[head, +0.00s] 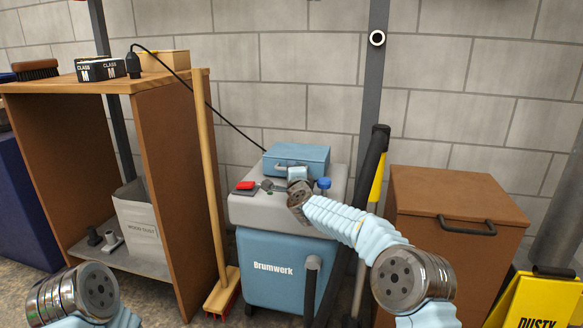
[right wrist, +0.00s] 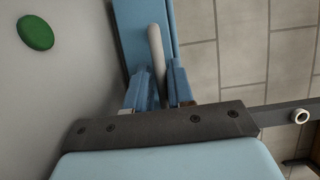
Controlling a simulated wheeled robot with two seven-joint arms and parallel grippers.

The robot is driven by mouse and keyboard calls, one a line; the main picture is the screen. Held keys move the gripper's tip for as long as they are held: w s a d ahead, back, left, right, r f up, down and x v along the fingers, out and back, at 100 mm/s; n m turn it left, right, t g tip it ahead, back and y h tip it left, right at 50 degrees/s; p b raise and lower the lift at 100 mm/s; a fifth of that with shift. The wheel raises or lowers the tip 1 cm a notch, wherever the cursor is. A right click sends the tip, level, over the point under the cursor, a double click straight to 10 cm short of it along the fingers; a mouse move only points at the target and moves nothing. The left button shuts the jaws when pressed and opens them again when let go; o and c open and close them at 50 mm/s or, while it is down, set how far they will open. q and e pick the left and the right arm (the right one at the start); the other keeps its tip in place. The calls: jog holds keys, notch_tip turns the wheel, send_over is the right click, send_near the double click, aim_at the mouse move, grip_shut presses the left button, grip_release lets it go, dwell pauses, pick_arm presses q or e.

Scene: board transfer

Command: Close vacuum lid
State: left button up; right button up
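The vacuum (head: 272,268) stands on the floor against the wall, with a blue lower body marked Brumwerk and a grey upper part (head: 262,208). The blue lid (head: 305,152) with a light grey handle (head: 280,166) is on top, at the back; I cannot tell whether it is fully down. My right gripper (head: 298,174) is at the handle. In the right wrist view its fingers (right wrist: 160,88) stand close on both sides of the handle (right wrist: 156,48) and appear shut on it, by the blue lid (right wrist: 131,30). My left gripper is out of view; only a left arm link shows.
A red catch (head: 246,185) and a blue cap (head: 323,183) are on the grey top. A broom (head: 209,170) and brown shelf (head: 170,190) stand left. A black-and-yellow post (head: 377,165), wooden chest (head: 445,225) and yellow sign (head: 535,300) stand right.

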jog(key=shift+d+f, duration=0.15)
jog(key=shift+d, duration=0.05)
jog(key=shift+s, duration=0.1)
jog(key=s+d+b, duration=0.1)
jog(key=s, duration=1.2)
jog(key=shift+s+r, duration=0.2)
jog(key=shift+s, duration=0.05)
jog(key=shift+d, duration=0.1)
